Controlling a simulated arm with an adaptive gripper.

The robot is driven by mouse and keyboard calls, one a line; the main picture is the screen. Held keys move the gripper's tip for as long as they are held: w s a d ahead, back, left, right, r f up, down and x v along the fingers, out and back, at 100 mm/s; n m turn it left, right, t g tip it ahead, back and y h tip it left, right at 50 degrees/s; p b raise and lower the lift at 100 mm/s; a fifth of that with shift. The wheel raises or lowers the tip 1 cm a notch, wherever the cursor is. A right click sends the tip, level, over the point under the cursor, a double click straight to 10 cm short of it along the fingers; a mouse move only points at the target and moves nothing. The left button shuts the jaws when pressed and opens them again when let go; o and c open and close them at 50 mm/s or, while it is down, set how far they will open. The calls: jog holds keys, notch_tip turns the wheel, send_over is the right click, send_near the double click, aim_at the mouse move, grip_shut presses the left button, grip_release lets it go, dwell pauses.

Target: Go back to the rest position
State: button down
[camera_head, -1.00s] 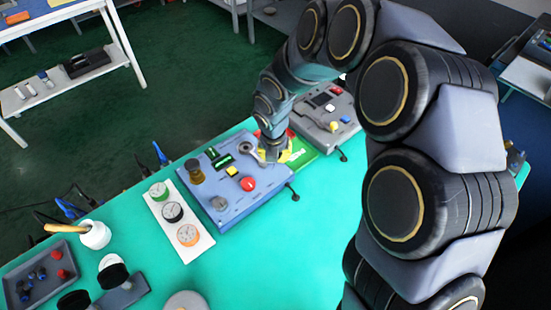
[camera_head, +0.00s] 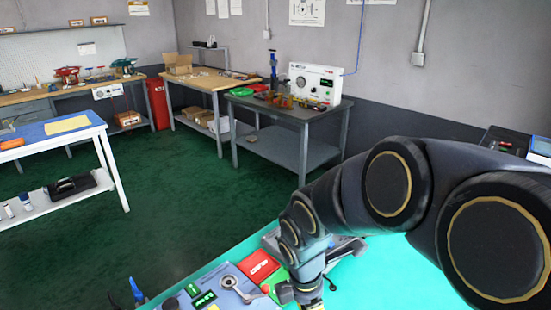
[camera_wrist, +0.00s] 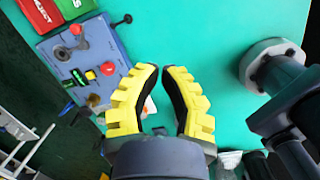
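My gripper (camera_wrist: 160,70) shows in the wrist view as two yellow-and-black fingers with a clear gap between the tips and nothing held. Bare teal table lies beyond the tips. In the head view my gripper (camera_head: 309,297) is low in the picture, right of the box's lever, and partly cut off.
A red card (camera_head: 259,266) lies by the box; red and green cards (camera_wrist: 72,8) also show at upper left in the wrist view. The teal table (camera_head: 395,275) right of my gripper looks clear. Workbenches stand farther back.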

jog(key=s+d+r+m+g, duration=0.1)
jog(key=s+d+r+m, duration=0.1)
jog(key=s+m, duration=0.7)
jog(key=s+d+r+m+g+y, duration=0.1)
jog(key=s+d+r+m, duration=0.2)
jog(key=s+m, duration=0.6)
jog(key=shift+s+r+m+g, duration=0.25)
jog(key=shift+r+m+g, duration=0.15)
jog(key=shift+m, duration=0.8)
jog(key=c, duration=1.4)
grip_release()
jog(key=shift+s+a+m, duration=0.1)
jog(key=shift+s+m, duration=0.35)
jog(key=shift+m, duration=0.15)
jog(key=o, duration=0.6)
jog(key=shift+m, duration=0.3)
jog(key=shift+c, duration=0.2)
jog(key=m+t, duration=0.2)
jog(key=m, duration=0.5)
send_over(266, 287)
notch_tip(266, 287, down, 17)
jog(key=shift+r, duration=0.15)
jog(key=shift+w+f, duration=0.1)
jog(key=shift+f, duration=0.3)
notch_tip(266, 287, down, 7)
jog(key=shift+f, duration=0.15)
grip_shut()
